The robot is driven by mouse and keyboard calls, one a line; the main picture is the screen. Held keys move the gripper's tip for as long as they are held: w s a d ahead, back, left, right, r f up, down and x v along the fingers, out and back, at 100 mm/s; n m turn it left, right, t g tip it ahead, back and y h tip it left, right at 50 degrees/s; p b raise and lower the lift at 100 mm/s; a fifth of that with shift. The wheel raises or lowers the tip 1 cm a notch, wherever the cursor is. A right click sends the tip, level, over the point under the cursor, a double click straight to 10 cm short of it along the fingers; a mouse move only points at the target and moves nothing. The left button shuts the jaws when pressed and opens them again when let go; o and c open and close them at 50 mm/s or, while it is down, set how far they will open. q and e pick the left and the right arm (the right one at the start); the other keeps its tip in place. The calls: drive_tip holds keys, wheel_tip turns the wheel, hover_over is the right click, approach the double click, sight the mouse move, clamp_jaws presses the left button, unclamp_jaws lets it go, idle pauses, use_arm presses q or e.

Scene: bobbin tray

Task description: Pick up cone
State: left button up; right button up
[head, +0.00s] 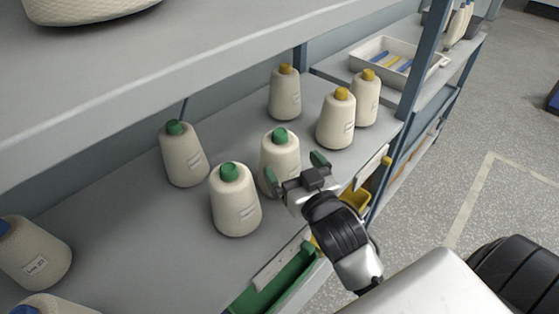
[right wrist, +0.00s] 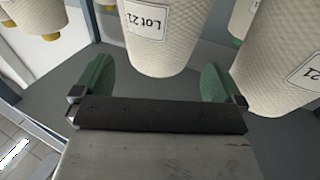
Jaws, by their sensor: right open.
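Cream yarn cones stand upright on the grey shelf (head: 110,215). Three have green tops: a front one (head: 235,205), a middle one (head: 279,160) and a back-left one (head: 183,157). Three have yellow tops, one of them here (head: 336,122). My right gripper (head: 294,172) is open at the middle green-topped cone, at the shelf's front side. In the right wrist view its green fingertips (right wrist: 158,80) are spread, with a cone labelled Lot 21 (right wrist: 158,45) ahead between them. I cannot tell whether they touch it. My left gripper is not in view.
In the right wrist view another labelled cone (right wrist: 285,60) stands close by the right finger. Blue-topped cones (head: 35,255) stand at the left. A white tray (head: 372,52) is at the back right. An upper shelf (head: 150,75) overhangs. A green bin (head: 285,280) sits below the front edge.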

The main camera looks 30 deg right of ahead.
sight(282, 148)
drive_tip(key=shift+w, duration=0.4)
drive_tip(key=w, duration=0.1)
drive_tip(key=w+p, duration=0.1)
drive_tip(key=w, duration=0.2)
drive_tip(key=shift+w+d+r+p, duration=0.15)
drive_tip(key=shift+w+r+p, duration=0.05)
drive_tip(key=shift+r+p, duration=0.2)
drive_tip(key=shift+w+f, duration=0.15)
drive_tip(key=shift+w, duration=0.2)
drive_tip(key=shift+s, duration=0.1)
drive_tip(key=shift+c, duration=0.5)
drive_tip(key=c, duration=0.9)
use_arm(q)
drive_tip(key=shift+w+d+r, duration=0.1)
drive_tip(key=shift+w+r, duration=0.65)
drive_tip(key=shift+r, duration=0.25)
use_arm(e)
drive_tip(key=shift+c, duration=0.7)
